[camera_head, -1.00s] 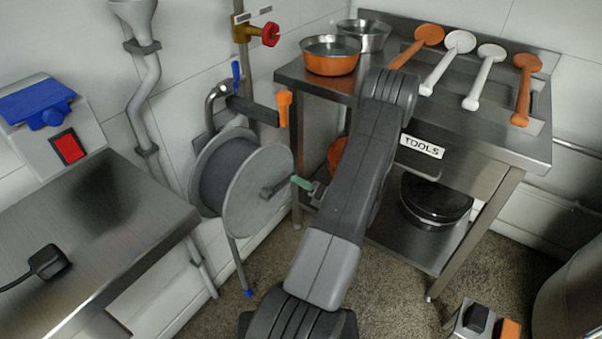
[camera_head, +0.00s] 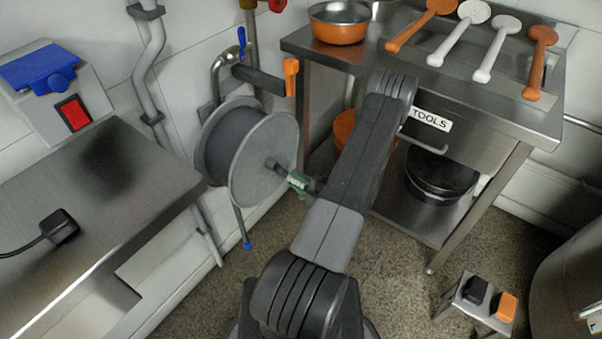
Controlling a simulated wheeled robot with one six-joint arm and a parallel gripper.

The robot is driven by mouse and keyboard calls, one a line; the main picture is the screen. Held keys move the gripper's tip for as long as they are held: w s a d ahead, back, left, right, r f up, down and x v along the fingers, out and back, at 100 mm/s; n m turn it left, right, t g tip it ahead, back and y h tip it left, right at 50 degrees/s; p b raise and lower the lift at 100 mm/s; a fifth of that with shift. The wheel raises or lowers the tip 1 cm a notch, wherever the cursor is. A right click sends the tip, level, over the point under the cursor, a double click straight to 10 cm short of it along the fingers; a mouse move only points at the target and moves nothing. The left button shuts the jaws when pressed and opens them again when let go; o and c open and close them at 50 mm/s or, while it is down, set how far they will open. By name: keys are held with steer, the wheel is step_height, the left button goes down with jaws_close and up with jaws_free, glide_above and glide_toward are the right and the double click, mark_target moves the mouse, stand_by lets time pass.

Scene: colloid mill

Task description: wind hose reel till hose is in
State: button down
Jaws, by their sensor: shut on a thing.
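The hose reel (camera_head: 262,168) is mounted on the wall left of centre, with a grey disc facing me and dark hose wound on its drum (camera_head: 222,146). A short length of hose (camera_head: 241,222) hangs below it and ends in a blue tip (camera_head: 247,245) above the floor.
A steel bench (camera_head: 80,220) with a black plug is on the left. A steel tool table (camera_head: 510,105) with ladles and an orange pan (camera_head: 338,22) stands at the right. A small switch stand (camera_head: 478,306) is on the floor at lower right.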

steer(key=shift+s+a+f+m, duration=0.25)
steer(key=shift+s+a+m, duration=0.3)
steer(key=shift+s+m, duration=0.2)
steer(key=shift+s+a+f+m, duration=0.25)
steer(key=shift+s+a+m, duration=0.3)
steer(key=shift+s+m, duration=0.25)
steer(key=shift+s+a+f+m, duration=0.25)
steer(key=shift+s+a+m, duration=0.3)
steer(key=shift+s+m, duration=0.2)
steer(key=c, duration=1.2)
jaws_free()
steer(key=v, duration=1.3)
steer(key=shift+s+d, duration=0.3)
